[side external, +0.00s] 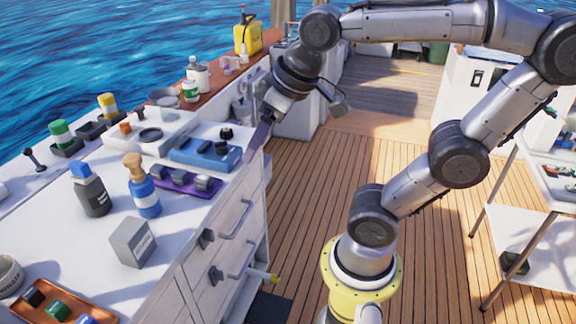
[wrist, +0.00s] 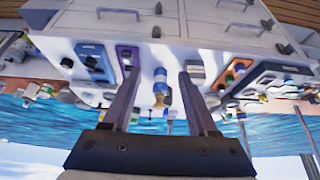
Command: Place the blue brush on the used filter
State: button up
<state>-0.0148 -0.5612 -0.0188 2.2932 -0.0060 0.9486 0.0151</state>
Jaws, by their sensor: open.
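The blue brush (side external: 145,197) stands upright on the white counter, its tan bristle head on top. It also shows in the wrist view (wrist: 160,77), where it appears between my fingers but farther off. My gripper (side external: 263,132) is open and empty, above the counter's drawer-side edge, right of the blue tray and well away from the brush. Its two fingers frame the middle of the wrist view (wrist: 159,72). I cannot tell for sure which thing is the used filter; a round cream piece (side external: 9,277) with dark lettering sits at the left picture edge.
A dark bottle with a blue cap (side external: 92,190) stands close left of the brush. A grey box (side external: 133,243), a purple tray (side external: 182,181), a blue tray (side external: 206,154) and an orange tray (side external: 75,316) crowd the counter. Drawer handles (side external: 236,220) stick out below its edge.

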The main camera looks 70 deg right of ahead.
jog(key=s+f, duration=0.4)
jog(key=s, duration=0.1)
jog(key=shift+s+f, duration=0.2)
jog(key=shift+f, duration=0.15)
